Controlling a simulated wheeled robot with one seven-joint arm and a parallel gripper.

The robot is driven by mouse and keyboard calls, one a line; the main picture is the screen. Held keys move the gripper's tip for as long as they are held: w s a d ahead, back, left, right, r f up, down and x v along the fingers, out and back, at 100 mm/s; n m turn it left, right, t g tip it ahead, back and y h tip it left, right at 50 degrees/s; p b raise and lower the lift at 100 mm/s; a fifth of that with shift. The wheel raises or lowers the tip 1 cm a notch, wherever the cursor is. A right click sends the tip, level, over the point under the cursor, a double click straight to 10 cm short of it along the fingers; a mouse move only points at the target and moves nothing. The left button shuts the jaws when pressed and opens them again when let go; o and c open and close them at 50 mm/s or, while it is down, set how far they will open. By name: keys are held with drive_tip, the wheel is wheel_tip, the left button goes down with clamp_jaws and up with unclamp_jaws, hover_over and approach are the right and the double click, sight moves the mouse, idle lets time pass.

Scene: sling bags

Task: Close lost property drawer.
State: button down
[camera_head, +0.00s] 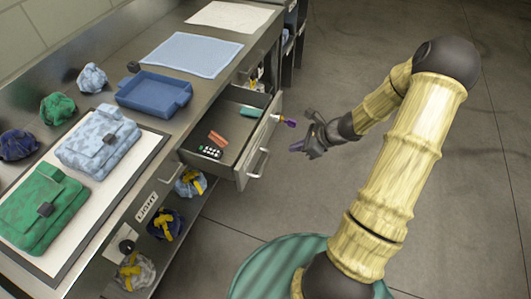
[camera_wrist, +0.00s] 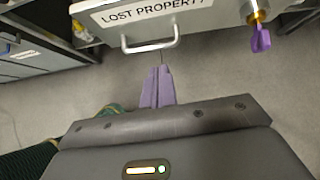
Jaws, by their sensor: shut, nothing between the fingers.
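The lost property drawer (camera_head: 235,130) stands pulled out from the metal counter, with several small items inside. Its front (camera_wrist: 150,12) shows in the wrist view with a "LOST PROPERTY" label and a bar handle (camera_wrist: 150,38). The handle also shows in the head view (camera_head: 259,163). My gripper (camera_head: 297,146) is shut and empty, in front of the drawer front and apart from it. In the wrist view its purple fingertips (camera_wrist: 158,72) point at the handle, just short of it. A key with a purple tag (camera_wrist: 260,38) hangs at the drawer front, right of the handle.
The counter holds a green bag (camera_head: 40,208), a pale blue bag (camera_head: 97,142), a blue tray (camera_head: 153,93) and a blue cloth (camera_head: 191,54). Bundles with yellow straps (camera_head: 165,224) sit on the shelf below. Floor right of the drawer is open.

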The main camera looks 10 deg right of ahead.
drive_tip(key=shift+w+d+f+m, duration=0.15)
drive_tip(key=shift+w+d+m, duration=0.05)
drive_tip(key=shift+m, duration=0.1)
drive_tip(key=b, duration=0.1)
approach(258, 152)
wheel_tip(258, 152, down, 4)
drive_tip(key=a, duration=0.1)
drive_tip(key=w+a, duration=0.1)
drive_tip(key=a, duration=0.1)
drive_tip(key=shift+w, duration=0.25)
drive_tip(key=shift+w+a, duration=0.2)
drive_tip(key=shift+a, duration=0.05)
